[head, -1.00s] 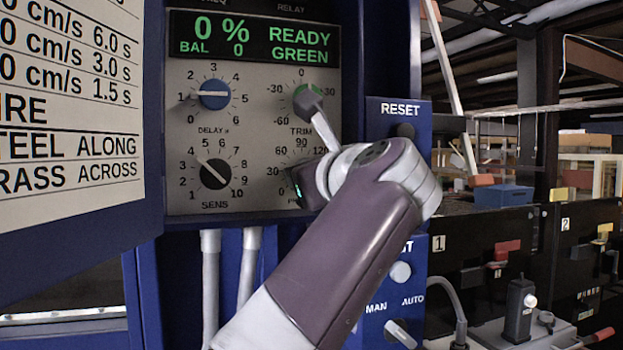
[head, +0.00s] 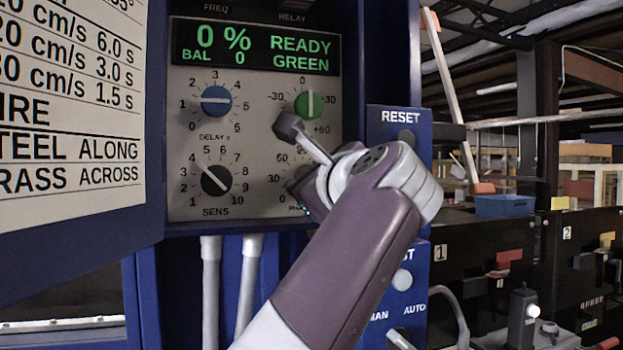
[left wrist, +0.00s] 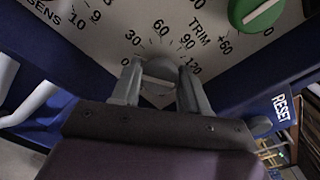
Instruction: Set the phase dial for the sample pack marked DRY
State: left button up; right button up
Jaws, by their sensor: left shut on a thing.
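The phase dial is a grey knob (left wrist: 160,72) at the panel's lower right. In the left wrist view its scale runs 0, 30, 60, 90, 120, and a pale bar lies across the knob between my fingers. My left gripper (left wrist: 159,88) is shut on this knob, a finger on each side. In the head view my left gripper (head: 303,184) covers most of the phase dial and its label. I cannot read the exact setting. The display (head: 255,46) reads 0 %, BAL 0, READY, GREEN. No sample pack marked DRY is clearly visible. My right gripper is not in view.
The green TRIM dial (head: 308,104) sits just above, its mark at 0. The blue DELAY dial (head: 216,101) and black SENS dial (head: 216,180) are to the left. A printed chart (head: 70,110) stands at far left. The blue RESET box (head: 399,165) adjoins on the right.

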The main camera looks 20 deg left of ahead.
pick_arm(q)
jog(key=shift+r, duration=0.1)
jog(key=o, duration=1.1)
jog(key=shift+c, duration=0.2)
jog(key=shift+s+d, duration=0.2)
jog(key=shift+s, duration=0.05)
jog(key=b+v, duration=0.1)
jog(key=v, duration=1.1)
jog(key=shift+b, duration=0.35)
